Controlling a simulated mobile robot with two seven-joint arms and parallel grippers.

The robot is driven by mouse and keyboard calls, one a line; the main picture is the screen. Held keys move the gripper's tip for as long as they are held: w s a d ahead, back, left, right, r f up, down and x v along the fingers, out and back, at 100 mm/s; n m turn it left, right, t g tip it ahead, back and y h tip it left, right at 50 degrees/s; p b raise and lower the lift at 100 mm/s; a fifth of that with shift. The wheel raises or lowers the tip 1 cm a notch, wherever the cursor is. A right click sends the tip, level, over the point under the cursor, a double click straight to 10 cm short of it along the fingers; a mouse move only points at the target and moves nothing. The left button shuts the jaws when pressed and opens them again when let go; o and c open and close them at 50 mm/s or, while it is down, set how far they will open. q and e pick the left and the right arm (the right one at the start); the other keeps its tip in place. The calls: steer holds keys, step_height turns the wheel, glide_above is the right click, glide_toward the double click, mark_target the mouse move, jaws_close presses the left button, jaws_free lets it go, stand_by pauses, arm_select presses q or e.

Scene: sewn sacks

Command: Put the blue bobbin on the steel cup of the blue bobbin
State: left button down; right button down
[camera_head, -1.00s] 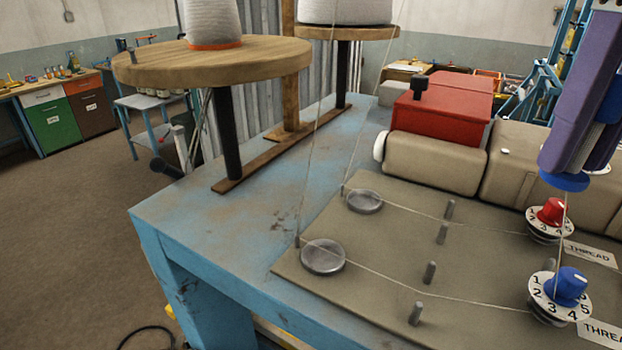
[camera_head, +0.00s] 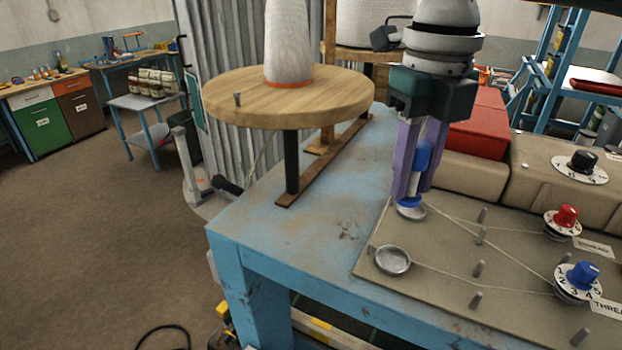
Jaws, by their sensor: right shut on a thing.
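My right gripper (camera_head: 410,190) has purple fingers pointing down and is shut on the blue bobbin (camera_head: 423,155). The bobbin is upright, and its blue lower flange shows at the fingertips. It is at the farther steel cup (camera_head: 416,214), whose rim shows just below it. I cannot tell whether the bobbin touches that cup. The nearer steel cup (camera_head: 392,260) stands empty on the grey-brown plate, in front of the gripper. A thread runs from near the bobbin toward the blue dial (camera_head: 583,277). My left gripper is not in view.
Several short metal pins (camera_head: 478,268) stand on the plate, with threads running among them. A red dial (camera_head: 567,217) is at the right. A round wooden stand (camera_head: 330,98) with a white cone (camera_head: 289,45) rises left of the gripper.

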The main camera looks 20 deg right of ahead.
steer(key=b, duration=0.4)
glide_above(392, 262)
step_height(392, 262, down, 7)
steer(key=shift+r, duration=0.2)
step_height(392, 262, down, 4)
steer(key=b, duration=0.4)
steer(key=shift+f, duration=0.2)
steer(key=shift+f+b, duration=0.1)
steer(key=shift+b, duration=0.25)
steer(key=shift+f, duration=0.15)
steer(key=c, duration=0.6)
jaws_free()
